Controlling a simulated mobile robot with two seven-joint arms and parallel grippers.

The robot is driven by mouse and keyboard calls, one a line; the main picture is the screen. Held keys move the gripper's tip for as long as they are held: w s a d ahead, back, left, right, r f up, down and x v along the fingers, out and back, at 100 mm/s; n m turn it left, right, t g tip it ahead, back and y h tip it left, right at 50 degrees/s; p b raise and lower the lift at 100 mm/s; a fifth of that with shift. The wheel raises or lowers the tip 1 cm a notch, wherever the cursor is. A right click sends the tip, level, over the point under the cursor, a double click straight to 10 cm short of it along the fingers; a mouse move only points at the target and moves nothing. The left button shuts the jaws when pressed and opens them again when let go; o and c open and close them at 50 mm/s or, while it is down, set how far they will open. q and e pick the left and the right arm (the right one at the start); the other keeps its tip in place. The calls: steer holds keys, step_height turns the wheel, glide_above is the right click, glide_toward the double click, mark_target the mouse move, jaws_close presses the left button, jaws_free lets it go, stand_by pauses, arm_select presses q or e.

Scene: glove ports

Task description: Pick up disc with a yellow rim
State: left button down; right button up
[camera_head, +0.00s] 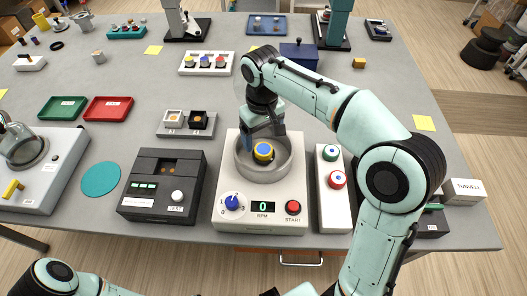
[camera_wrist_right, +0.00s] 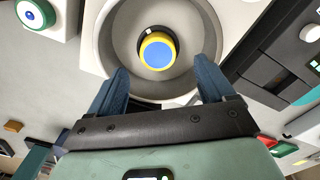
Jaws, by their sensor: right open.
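The disc with a yellow rim (camera_head: 263,152) has a blue top and a dark side, and sits inside the round grey bowl (camera_head: 285,168) of the white RPM machine (camera_head: 262,221). My right gripper (camera_head: 260,135) reaches down over the bowl from above. In the right wrist view the gripper (camera_wrist_right: 164,72) is open, its two blue fingers apart and empty. There the disc (camera_wrist_right: 157,52) lies just beyond the fingertips, roughly centred between them. I cannot tell the exact height gap. My left gripper is not in view; only part of my left arm shows at the bottom left.
The machine has a blue knob (camera_head: 232,202) and a red START button (camera_head: 293,207). A white box with green and red buttons (camera_head: 333,208) stands close on its right, and a dark RESET box (camera_head: 161,190) on its left. The bowl wall surrounds the disc.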

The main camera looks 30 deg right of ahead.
mark_target(263, 149)
step_height(263, 149, down, 5)
steer(key=shift+s+d+r+b, duration=0.1)
steer(key=shift+d+r+b, duration=0.05)
steer(key=shift+b, duration=0.15)
steer(key=c, duration=1.2)
